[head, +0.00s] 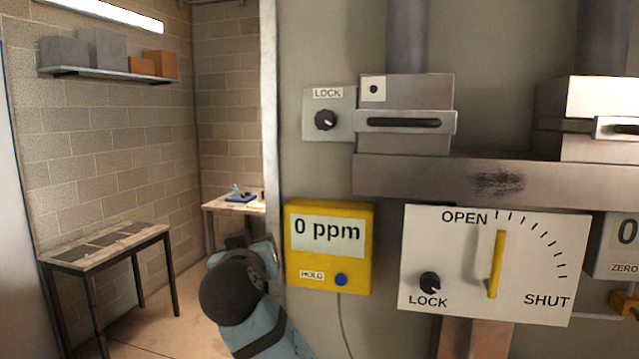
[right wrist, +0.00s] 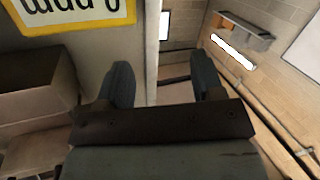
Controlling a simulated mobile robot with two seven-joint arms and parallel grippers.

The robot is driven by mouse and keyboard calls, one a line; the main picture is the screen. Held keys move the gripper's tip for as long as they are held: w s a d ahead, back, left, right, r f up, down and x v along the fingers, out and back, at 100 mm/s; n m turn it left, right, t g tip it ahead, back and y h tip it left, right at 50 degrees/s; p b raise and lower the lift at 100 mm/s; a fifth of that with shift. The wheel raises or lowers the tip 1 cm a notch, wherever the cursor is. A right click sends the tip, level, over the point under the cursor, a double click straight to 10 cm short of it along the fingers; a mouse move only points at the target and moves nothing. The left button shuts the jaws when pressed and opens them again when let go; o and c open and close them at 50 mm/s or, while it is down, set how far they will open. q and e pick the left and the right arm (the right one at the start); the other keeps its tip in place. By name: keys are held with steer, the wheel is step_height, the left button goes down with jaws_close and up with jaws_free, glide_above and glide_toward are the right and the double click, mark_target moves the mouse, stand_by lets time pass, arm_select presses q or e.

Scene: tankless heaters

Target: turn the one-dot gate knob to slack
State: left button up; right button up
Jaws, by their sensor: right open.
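The one-dot gate (head: 405,92) is a grey metal box with a one-dot label and a slotted bar across its front. To its left, a plate labelled LOCK carries a small black round knob (head: 325,120) with a pale mark; its exact setting is too small to read. My right arm rises from the bottom of the head view, left of the yellow meter and below the knob; its gripper is not clear there. In the right wrist view my right gripper (right wrist: 163,82) is open, with nothing between its fingers. My left gripper is not in view.
The yellow meter (head: 330,248) reads 0 ppm; part of it shows in the right wrist view (right wrist: 70,12). A white OPEN/SHUT panel (head: 450,255) has a yellow lever (head: 496,265) and another LOCK knob (head: 429,282). A second metal box (head: 598,95) stands right. A table (head: 105,245) stands left.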

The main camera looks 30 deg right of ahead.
steer(key=s+d+r+m+g+h, duration=0.1)
steer(key=s+r+m+h, duration=0.25)
steer(key=r, duration=0.85)
steer(key=m+g+h, duration=0.2)
steer(key=m, duration=0.5)
glide_toward(323, 122)
steer(key=shift+n, duration=0.25)
steer(key=p+x, duration=0.3)
steer(key=x, duration=0.4)
steer(key=shift+w+d, duration=0.2)
steer(key=shift+p+x, duration=0.35)
steer(key=shift+x, duration=0.4)
steer(key=shift+c, duration=0.2)
steer(key=c, duration=0.9)
